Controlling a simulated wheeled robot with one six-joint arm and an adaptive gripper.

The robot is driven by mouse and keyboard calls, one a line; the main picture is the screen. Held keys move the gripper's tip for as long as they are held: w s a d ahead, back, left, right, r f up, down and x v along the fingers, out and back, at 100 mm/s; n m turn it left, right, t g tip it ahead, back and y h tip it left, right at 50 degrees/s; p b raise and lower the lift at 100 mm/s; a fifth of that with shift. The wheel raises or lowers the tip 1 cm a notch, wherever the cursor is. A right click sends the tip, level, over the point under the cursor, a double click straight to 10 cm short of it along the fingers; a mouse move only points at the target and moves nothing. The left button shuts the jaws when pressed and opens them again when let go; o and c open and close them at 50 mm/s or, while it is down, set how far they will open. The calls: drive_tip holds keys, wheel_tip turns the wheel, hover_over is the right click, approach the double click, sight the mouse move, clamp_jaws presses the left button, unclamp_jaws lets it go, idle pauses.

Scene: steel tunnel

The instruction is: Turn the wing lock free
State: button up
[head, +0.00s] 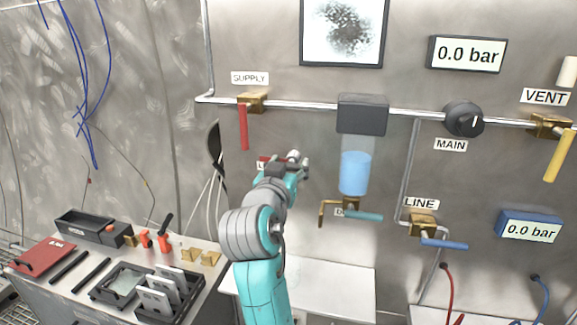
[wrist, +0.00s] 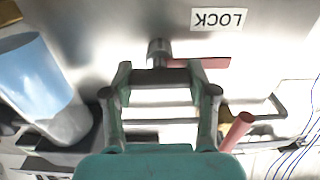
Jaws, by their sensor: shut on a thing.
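The wing lock (wrist: 158,52) is on the steel wall below the white LOCK label (wrist: 219,19) in the wrist view, where the label appears upside down. It has a round grey stub and a thin red strip (wrist: 212,63) reaching to the right. My gripper (wrist: 160,76) has its two fingers on either side of the lock's dark crossbar and is shut on it. In the head view my gripper (head: 292,168) is against the wall and covers most of the lock and part of its label.
The clear bowl with blue liquid (head: 355,172) is close to the right of my gripper in the head view. The red SUPPLY handle (head: 243,127) hangs up and left. A drain valve (head: 350,209) sits below the bowl. A cluttered bench (head: 60,283) is at lower left.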

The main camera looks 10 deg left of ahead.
drive_tip(key=shift+n, duration=0.3)
drive_tip(key=n, duration=0.4)
drive_tip(key=shift+a, duration=0.1)
drive_tip(key=n, duration=0.4)
drive_tip(key=shift+f+n, duration=0.1)
drive_tip(key=shift+n, duration=0.3)
drive_tip(key=n, duration=0.4)
drive_tip(key=shift+a+n, duration=0.1)
drive_tip(key=shift+n, duration=0.2)
drive_tip(key=shift+f+n, duration=0.15)
drive_tip(key=shift+n, duration=1.75)
drive_tip(key=o, duration=1.2)
drive_tip(key=shift+c, duration=0.2)
